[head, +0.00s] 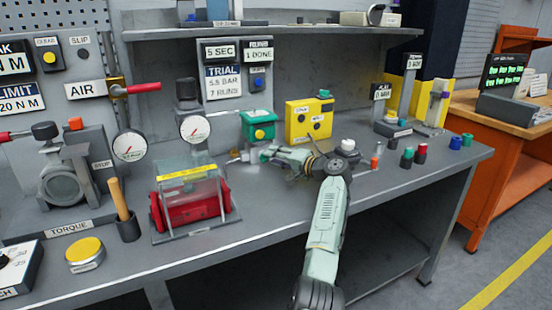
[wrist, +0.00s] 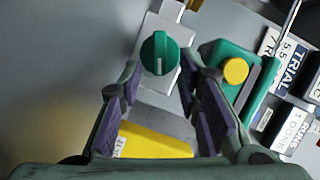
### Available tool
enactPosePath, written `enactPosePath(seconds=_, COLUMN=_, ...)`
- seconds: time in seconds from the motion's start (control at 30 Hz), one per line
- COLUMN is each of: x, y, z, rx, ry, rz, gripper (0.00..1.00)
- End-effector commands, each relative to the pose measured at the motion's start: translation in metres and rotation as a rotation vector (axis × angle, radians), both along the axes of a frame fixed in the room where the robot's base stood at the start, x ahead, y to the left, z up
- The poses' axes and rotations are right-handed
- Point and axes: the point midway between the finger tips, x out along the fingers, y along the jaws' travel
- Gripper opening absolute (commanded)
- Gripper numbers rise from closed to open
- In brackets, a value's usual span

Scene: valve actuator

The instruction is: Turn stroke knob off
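A round green knob (wrist: 160,53) with a pale pointer line sits on a small light grey box (wrist: 150,85) in the wrist view. The line runs roughly along the picture's vertical. No stroke label is readable on it. My gripper (wrist: 160,84) is open, with its purple-padded fingers apart. The knob shows just beyond the gap between the fingertips, and I cannot tell whether they touch it. In the head view my gripper (head: 272,155) is low over the bench, in front of the green box. There the knob is largely hidden by or merged with the gripper.
A green box with a yellow button (head: 260,133) stands close behind my gripper; it also shows in the wrist view (wrist: 235,70). A yellow box (head: 310,120) stands to the right. A clear guard over red parts (head: 190,195) is to the left. Small coloured pegs stand farther right.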

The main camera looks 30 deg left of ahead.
Motion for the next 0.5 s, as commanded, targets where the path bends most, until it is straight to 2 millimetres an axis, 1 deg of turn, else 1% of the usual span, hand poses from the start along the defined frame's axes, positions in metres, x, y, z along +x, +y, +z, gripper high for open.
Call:
enactPosePath(seconds=0.17, x=-0.001, y=-0.002, z=0.0, rx=0.0, ry=0.0, rz=0.0, gripper=0.31)
enactPosePath(seconds=0.27, x=-0.002, y=-0.011, z=0.001, rx=0.001, ry=0.0, rz=-0.002, gripper=0.31)
enactPosePath(seconds=0.37, x=-0.007, y=-0.027, z=0.003, rx=0.0, ry=-0.003, rz=-0.004, gripper=0.31)
enactPosePath(seconds=0.5, x=-0.016, y=-0.057, z=0.007, rx=0.0, ry=-0.002, rz=-0.004, gripper=0.31)
